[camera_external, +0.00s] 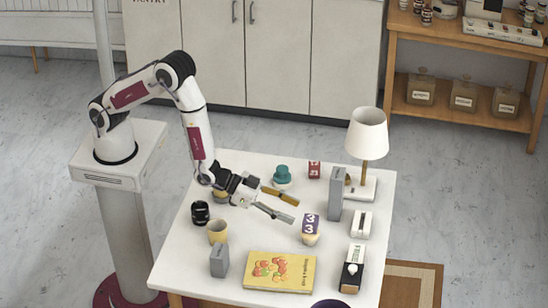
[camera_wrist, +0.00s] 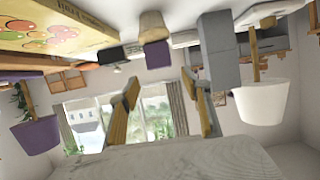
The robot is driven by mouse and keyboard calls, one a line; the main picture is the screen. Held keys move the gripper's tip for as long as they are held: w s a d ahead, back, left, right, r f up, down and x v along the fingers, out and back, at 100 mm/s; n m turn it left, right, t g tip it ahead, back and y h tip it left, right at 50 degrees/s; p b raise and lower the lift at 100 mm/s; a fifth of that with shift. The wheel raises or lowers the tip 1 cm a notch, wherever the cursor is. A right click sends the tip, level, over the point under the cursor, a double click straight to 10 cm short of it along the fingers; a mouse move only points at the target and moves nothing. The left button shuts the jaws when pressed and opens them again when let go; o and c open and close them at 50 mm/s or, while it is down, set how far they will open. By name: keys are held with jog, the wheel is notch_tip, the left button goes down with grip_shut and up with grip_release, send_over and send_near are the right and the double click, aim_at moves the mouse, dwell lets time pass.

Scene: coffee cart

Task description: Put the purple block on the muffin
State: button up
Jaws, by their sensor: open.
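The purple block (camera_external: 310,224), with white figures on its sides, sits on top of the muffin (camera_external: 311,240) on the right half of the white table. In the wrist view, which is upside down, the muffin (camera_wrist: 152,26) hangs from the tabletop at the top edge with the block (camera_wrist: 157,54) against it. My gripper (camera_external: 295,211) is open and empty, just left of the block and apart from it. Its two spread fingers also frame the wrist view (camera_wrist: 165,92).
A tall grey box (camera_external: 336,194) and a white-shaded lamp (camera_external: 367,135) stand behind right. A yellow book (camera_external: 280,271) lies in front; a yellow cup (camera_external: 217,232) stands left.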

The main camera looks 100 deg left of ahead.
jog(key=shift+v, duration=2.15)
jog(key=s+a+r+g+h, duration=0.1)
jog(key=s+a+r+g, duration=0.15)
jog(key=s+r, duration=0.45)
jog(key=s+a+r+g+h, duration=0.1)
jog(key=s+a+r+g, duration=0.2)
jog(key=r, duration=0.7)
jog(key=s+a+r, duration=0.2)
jog(key=s+a, duration=0.1)
jog(key=s, duration=0.6)
jog(key=s+a+r+g+y, duration=0.1)
jog(key=s+a+r, duration=0.1)
jog(key=s, duration=0.6)
jog(key=s+a+r+g+y, duration=0.1)
jog(key=s+a+r, duration=0.1)
jog(key=s, duration=0.7)
jog(key=shift+s+a, duration=0.3)
jog(key=shift+a, duration=0.5)
